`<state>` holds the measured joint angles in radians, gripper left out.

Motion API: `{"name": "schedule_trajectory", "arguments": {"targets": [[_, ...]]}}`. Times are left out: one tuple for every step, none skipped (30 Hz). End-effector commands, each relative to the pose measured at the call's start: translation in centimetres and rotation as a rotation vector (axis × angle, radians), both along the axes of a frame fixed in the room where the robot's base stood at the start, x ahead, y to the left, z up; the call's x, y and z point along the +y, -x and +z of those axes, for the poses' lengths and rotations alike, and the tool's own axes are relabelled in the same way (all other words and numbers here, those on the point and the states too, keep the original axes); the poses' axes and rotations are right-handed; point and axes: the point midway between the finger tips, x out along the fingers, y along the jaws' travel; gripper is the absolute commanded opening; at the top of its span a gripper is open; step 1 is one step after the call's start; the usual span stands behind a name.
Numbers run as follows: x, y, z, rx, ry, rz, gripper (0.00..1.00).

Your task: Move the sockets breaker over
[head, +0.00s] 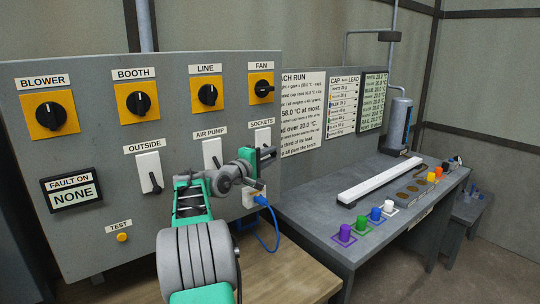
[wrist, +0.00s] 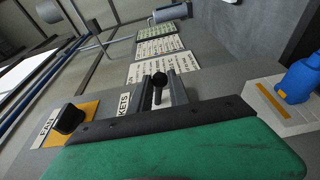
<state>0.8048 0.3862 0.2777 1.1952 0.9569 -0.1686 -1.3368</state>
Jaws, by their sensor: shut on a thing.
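The sockets breaker (head: 262,135) is a white plate under the SOCKETS label on the grey panel. My gripper (head: 267,156) is at its lower part and covers its lever in the head view. In the wrist view the breaker's black lever knob (wrist: 159,79) shows between the two grey fingers of my gripper (wrist: 161,90), which is shut on the lever. Part of the SOCKETS label (wrist: 124,106) shows beside the fingers. I cannot tell which way the lever is thrown.
The air pump breaker (head: 212,153) and outside breaker (head: 148,172) are to the left. The fan knob (head: 262,87) is above. A white socket box (head: 249,199) with a blue plug (head: 261,199) is just below my gripper. A workbench (head: 320,218) with coloured pots stands to the right.

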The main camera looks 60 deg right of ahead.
Motion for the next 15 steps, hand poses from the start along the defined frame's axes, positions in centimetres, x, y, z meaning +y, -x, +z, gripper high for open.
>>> {"name": "schedule_trajectory", "arguments": {"targets": [[0.0, 0.0, -0.1, 0.002, -0.002, 0.001, 0.0], [0.0, 0.0, -0.1, 0.001, -0.002, 0.001, 0.0], [0.0, 0.0, -0.1, 0.001, -0.002, 0.001, 0.0], [0.0, 0.0, -0.1, 0.001, -0.002, 0.001, 0.0], [0.0, -0.1, -0.2, 0.002, -0.002, 0.001, 0.0], [0.0, -0.1, -0.3, 0.002, -0.002, 0.001, 0.0], [-0.1, -0.2, -0.5, 0.002, -0.002, 0.001, 0.0], [-0.1, -0.2, -0.7, 0.002, -0.002, 0.001, 0.0], [-0.2, -0.3, -0.9, 0.002, -0.003, 0.001, 0.0], [-0.2, -0.4, -1.1, 0.002, -0.003, 0.001, 0.0], [-0.3, -0.5, -1.3, 0.002, -0.004, 0.001, 0.0], [-0.3, -0.6, -1.5, 0.002, -0.004, 0.001, 0.0], [-0.3, -0.7, -1.6, 0.002, -0.004, 0.001, 0.01], [-0.3, -0.7, -1.7, 0.001, -0.003, 0.001, 0.01], [-0.3, -0.7, -1.7, 0.001, -0.003, 0.002, 0.01]]}}
